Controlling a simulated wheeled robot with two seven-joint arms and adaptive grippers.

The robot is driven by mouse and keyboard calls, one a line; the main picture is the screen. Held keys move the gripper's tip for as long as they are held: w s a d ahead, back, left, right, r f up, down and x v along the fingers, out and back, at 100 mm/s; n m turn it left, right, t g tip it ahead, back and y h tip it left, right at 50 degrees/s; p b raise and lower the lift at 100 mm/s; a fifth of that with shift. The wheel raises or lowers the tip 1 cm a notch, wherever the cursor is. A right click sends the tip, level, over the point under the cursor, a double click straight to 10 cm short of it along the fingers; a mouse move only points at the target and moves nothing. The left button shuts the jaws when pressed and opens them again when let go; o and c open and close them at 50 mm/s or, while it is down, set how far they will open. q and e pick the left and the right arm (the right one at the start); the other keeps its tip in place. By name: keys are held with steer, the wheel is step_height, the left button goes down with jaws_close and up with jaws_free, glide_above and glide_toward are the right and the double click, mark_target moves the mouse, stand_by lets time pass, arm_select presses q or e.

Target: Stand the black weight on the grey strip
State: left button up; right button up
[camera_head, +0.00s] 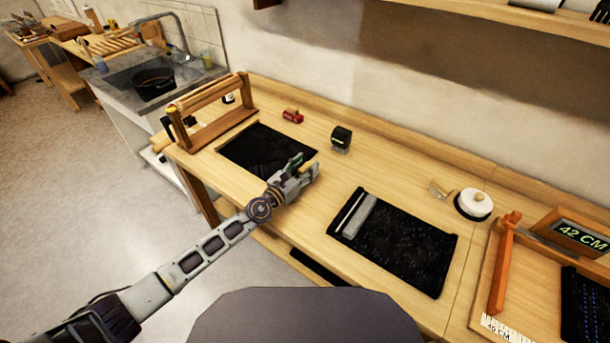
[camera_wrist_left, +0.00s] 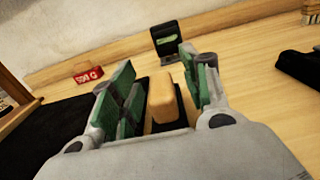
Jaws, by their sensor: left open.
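A black block with a pale green mark on its front (camera_head: 341,137), which looks like the black weight, stands upright on the table toward the wall. It also shows in the left wrist view (camera_wrist_left: 166,38), beyond my fingers. The grey strip (camera_head: 359,216) lies along the left end of the right-hand black cloth (camera_head: 410,246). My left gripper (camera_head: 308,173) is open at the right edge of the left-hand black cloth (camera_head: 257,145). A tan wooden piece (camera_wrist_left: 163,102) shows between its green-padded fingers; I cannot tell whether they touch it. My right gripper is out of view.
A red block (camera_head: 292,116) sits near the wall; its label shows in the wrist view (camera_wrist_left: 89,74). A wooden frame (camera_head: 210,105) stands at the left. A small brush (camera_head: 437,189) and a white round object (camera_head: 473,204) lie right. Bare table separates the cloths.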

arm_select(q)
jaws_close()
steer(key=shift+r, duration=0.2)
stand_by(0.5)
